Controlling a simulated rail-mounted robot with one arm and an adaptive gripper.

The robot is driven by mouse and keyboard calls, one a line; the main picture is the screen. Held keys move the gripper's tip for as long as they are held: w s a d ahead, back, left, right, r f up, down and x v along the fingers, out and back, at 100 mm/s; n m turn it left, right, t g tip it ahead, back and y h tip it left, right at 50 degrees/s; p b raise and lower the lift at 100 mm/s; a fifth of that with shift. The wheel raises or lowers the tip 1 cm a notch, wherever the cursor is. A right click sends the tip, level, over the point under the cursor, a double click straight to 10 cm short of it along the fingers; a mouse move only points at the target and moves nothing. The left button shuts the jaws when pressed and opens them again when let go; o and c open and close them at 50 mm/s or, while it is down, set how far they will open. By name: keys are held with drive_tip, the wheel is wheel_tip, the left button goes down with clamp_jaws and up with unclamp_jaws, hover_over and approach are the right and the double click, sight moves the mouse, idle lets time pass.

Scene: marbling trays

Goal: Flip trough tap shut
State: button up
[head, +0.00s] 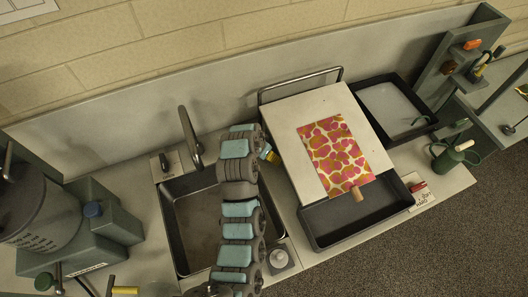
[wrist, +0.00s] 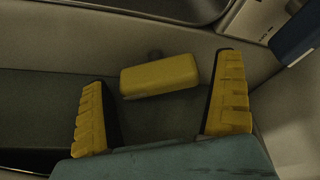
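My gripper (wrist: 165,100) is open in the wrist view, with one ridged yellow finger on each side. A yellow block-shaped handle (wrist: 160,76) lies across the gap between the fingers, apart from both. A small dark round stub shows behind it. It looks like a tap lever, but I cannot tell for sure. In the head view my gripper (head: 270,155) is mostly hidden by my arm; a bit of yellow shows beside the white board. A grey trough (head: 173,215) lies left of my arm, with a curved spout (head: 190,138) at its back edge.
A white board (head: 290,125) with a pink and yellow patterned sheet (head: 335,155) stands right of my arm, over a dark tray (head: 325,235). Another tray (head: 370,85) is behind it. A grey drum (head: 35,215) stands left. A dark blue part (wrist: 298,32) shows top right in the wrist view.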

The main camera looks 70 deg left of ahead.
idle(0.4)
drive_tip(key=m+h, duration=0.1)
drive_tip(key=m, duration=0.2)
drive_tip(key=shift+p, duration=0.35)
drive_tip(key=shift+r+m+t+h+p, duration=0.15)
drive_tip(key=shift+m+t+h+p, duration=0.25)
drive_tip(key=shift+m, duration=0.4)
drive_tip(key=shift+m+p, duration=0.3)
drive_tip(key=shift+p, duration=0.1)
drive_tip(key=shift+m+p, duration=0.4)
drive_tip(key=shift+p, duration=0.1)
